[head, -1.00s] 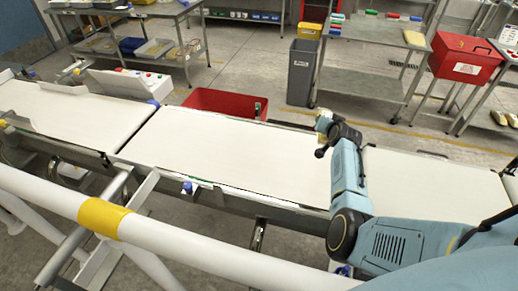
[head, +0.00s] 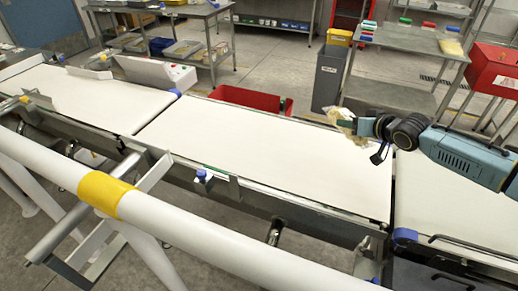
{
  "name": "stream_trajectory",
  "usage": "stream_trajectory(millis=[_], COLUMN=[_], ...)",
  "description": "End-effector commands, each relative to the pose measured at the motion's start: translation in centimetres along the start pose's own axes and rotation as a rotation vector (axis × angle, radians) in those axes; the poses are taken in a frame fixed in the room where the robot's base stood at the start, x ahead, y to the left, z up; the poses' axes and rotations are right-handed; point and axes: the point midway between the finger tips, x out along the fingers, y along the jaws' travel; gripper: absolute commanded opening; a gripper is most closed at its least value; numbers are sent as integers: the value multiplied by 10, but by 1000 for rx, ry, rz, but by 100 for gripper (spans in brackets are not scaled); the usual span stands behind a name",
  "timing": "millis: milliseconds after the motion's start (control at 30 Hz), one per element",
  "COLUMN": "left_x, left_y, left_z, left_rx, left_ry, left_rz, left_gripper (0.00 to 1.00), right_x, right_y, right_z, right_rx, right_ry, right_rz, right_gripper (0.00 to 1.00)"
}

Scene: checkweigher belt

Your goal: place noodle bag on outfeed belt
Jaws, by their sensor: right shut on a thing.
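The noodle bag (head: 341,117) is a small pale yellowish pack at the tip of my right gripper (head: 356,124). The gripper is shut on it and holds it over the far right part of the middle belt (head: 250,140). Part of the bag is hidden by the jaws. Another white belt section (head: 450,205) continues at the right, beneath my right arm. A third section (head: 85,98) lies at the left. Which section is the outfeed belt is not marked. My left gripper is not in view.
A red bin (head: 248,100) stands behind the middle belt. A white rail with a yellow band (head: 105,200) crosses the front. A grey bin (head: 328,75), a red box (head: 495,70) and steel tables stand behind. The middle belt is clear.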

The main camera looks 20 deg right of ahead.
Motion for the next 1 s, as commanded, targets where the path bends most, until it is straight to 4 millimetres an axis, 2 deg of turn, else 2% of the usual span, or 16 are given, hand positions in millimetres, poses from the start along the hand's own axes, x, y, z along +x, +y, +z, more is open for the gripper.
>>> stream_trajectory(millis=[33,100,367,633,867,1000], left_x=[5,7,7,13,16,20], left_y=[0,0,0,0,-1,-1], left_z=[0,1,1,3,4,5], left_rx=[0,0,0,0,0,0], left_ry=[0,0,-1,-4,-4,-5], left_rz=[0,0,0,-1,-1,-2], left_gripper=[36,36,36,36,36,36], right_x=[-2,-4,-7,15,25,34], right_y=[4,5,8,17,21,24], right_z=[14,24,33,73,90,106], right_rx=[-8,-12,-15,-14,-15,-15], right_ry=[2,4,9,6,8,8], right_rz=[-3,-7,-8,-6,-6,-6], right_gripper=[4,4,4,4,4,4])
